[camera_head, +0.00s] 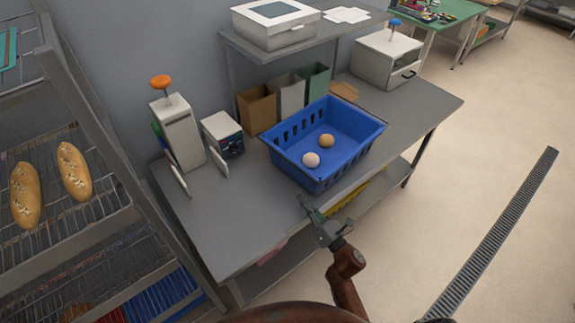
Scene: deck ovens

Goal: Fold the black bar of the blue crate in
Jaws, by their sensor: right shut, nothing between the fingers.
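The blue crate (348,164) stands on the grey worktable, near its front edge, with slots in its upper walls. Two round buns or rolls, one pale (311,160) and one tan (327,141), lie on its floor. I cannot make out the black bar on the crate at this size. My right gripper (308,206) is shut and empty, at the table's front edge just below and left of the crate's near corner. It looks apart from the crate, but the gap is hard to judge. My left gripper is not in view.
The worktable (225,233) is clear at its front left. Brown, white and green bins (257,108) stand behind the crate. A white dispenser with an orange knob (178,132) and a small box (223,134) stand left. A bread rack (92,225) flanks the table's left side.

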